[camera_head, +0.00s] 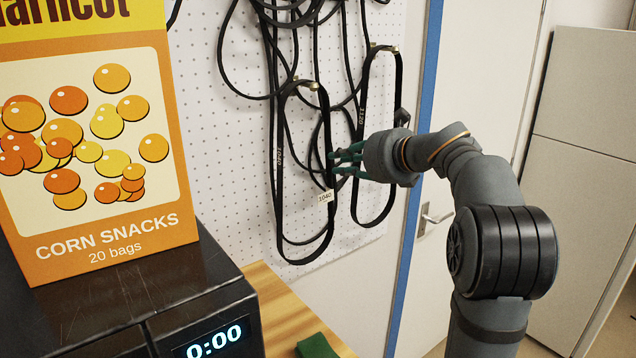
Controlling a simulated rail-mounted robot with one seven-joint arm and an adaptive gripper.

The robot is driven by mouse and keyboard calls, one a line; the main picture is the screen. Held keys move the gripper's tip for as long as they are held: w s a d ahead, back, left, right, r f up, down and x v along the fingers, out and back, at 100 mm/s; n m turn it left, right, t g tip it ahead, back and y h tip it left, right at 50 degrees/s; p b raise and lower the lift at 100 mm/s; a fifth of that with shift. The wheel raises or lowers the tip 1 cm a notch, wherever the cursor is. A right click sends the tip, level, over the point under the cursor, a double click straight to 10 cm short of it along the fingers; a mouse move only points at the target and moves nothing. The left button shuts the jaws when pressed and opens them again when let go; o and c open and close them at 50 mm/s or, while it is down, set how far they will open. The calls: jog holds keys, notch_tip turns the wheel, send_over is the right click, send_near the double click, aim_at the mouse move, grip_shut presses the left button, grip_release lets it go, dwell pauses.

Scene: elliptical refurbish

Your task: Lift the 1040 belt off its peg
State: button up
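The 1040 belt (279,170) is a long black loop hanging from a brass-coloured peg (313,86) on the white pegboard. A small tag reading 1040 (326,197) is on its right strand, and the number also shows on its left strand. My gripper (332,163) has dark green fingers and points left, at the belt's right strand just above the tag. The fingertips look spread with a small gap. Whether the strand lies between them or behind them, I cannot tell. The belt's top still rests on the peg.
Several other black belts (262,45) overlap at upper left. A corn snacks box (90,130) stands on a black appliance (150,300) at left. A wooden surface (285,310) lies below.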

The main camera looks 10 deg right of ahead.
aim_at(317, 165)
jog(key=p+x, duration=0.2)
jog(key=x, duration=0.5)
jog(key=shift+d+f, duration=0.1)
jog(key=shift+f, duration=0.05)
jog(key=shift+s+d, duration=0.1)
jog(key=shift+s, duration=0.15)
grip_shut()
